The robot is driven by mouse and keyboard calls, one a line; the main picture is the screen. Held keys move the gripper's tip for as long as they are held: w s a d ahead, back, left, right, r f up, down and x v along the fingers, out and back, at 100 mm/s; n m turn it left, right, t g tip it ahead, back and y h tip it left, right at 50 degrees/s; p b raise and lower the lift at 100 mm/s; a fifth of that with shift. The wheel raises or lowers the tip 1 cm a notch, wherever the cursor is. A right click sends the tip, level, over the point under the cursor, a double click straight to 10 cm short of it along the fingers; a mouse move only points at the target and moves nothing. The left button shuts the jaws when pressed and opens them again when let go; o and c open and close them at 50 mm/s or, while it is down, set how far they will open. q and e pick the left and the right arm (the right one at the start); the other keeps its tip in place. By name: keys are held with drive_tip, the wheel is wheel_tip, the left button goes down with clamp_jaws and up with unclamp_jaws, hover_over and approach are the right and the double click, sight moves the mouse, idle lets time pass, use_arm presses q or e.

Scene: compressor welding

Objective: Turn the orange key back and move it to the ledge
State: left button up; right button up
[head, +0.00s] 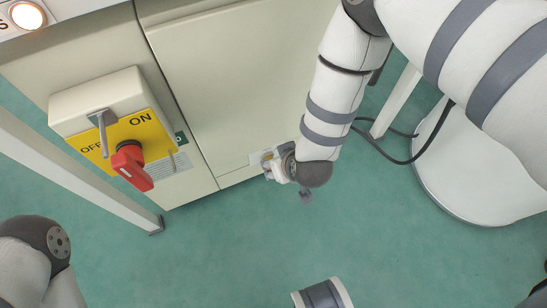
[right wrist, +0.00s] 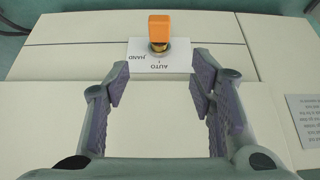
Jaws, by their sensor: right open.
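The orange key (right wrist: 160,30) stands in a brass-coloured lock on a white label (right wrist: 136,56) marked AUTO and HAND, on a pale cabinet face, in the right wrist view. My right gripper (right wrist: 160,85) is open and empty, and the key is beyond its fingertips, between them in the picture and apart from both. In the head view my right wrist (head: 312,172) is low at the cabinet front and hides most of the gripper; the key cannot be made out clearly there. My left gripper is out of view. No ledge can be identified with certainty.
A red rotary switch (head: 131,165) on a yellow ON/OFF plate sits on a box at the left of the cabinet (head: 235,85). A white post (head: 75,175) crosses the left. A lit button (head: 27,16) is top left.

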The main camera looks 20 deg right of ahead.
drive_tip(key=b+x, duration=0.1)
drive_tip(key=x, duration=0.2)
drive_tip(key=b+x, duration=0.2)
drive_tip(key=x, duration=0.2)
drive_tip(key=b+x, duration=0.2)
drive_tip(key=x, duration=0.1)
drive_tip(key=shift+s+d+f, duration=0.1)
drive_tip(key=shift+s+f, duration=0.05)
drive_tip(key=shift+f, duration=0.25)
use_arm(q)
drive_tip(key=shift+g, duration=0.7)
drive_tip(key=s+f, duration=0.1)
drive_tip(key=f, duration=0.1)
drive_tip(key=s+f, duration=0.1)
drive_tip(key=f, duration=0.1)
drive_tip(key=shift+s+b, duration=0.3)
drive_tip(key=shift+b, duration=0.05)
use_arm(e)
drive_tip(key=shift+w+f, duration=0.2)
drive_tip(key=shift+w, duration=0.1)
clamp_jaws()
drive_tip(key=c, duration=0.8)
unclamp_jaws()
clamp_jaws()
drive_tip(key=shift+s, duration=0.2)
